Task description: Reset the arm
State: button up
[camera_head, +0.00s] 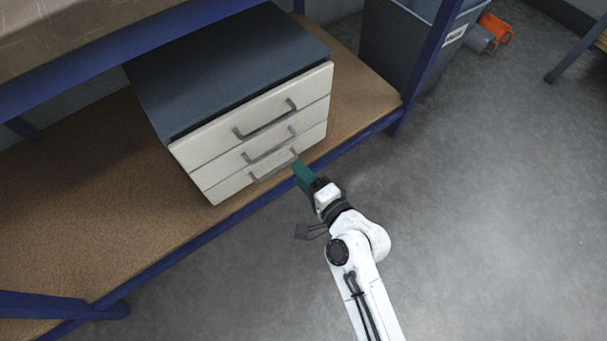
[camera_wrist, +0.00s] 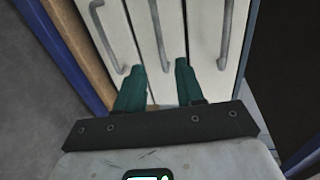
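My gripper (camera_head: 298,168) reaches toward the drawer unit (camera_head: 203,158) from its front right in the head view. Its green fingers are close to the lower drawer handles. In the wrist view my gripper (camera_wrist: 160,75) has its two fingers apart, with nothing between them but the white drawer fronts (camera_wrist: 165,22) behind. The fingertips lie near the ends of the grey handles; whether they touch is unclear. All three drawers look shut.
The drawer unit stands on a brown shelf (camera_head: 75,190) with blue rails (camera_head: 165,263). A grey bin (camera_head: 405,45) and an orange object (camera_head: 497,28) are at the back right. The grey floor (camera_head: 480,200) on the right is clear.

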dwell(0.3)
jog(key=s+d+f+n+g+h, duration=0.2)
jog(key=s+d+n+g+h, duration=0.85)
jog(key=s+d, duration=1.5)
notch_tip(320, 180, up, 35)
jog(key=g+y+p, duration=0.1)
jog(key=p, duration=3.4)
jog(key=shift+d, duration=0.3)
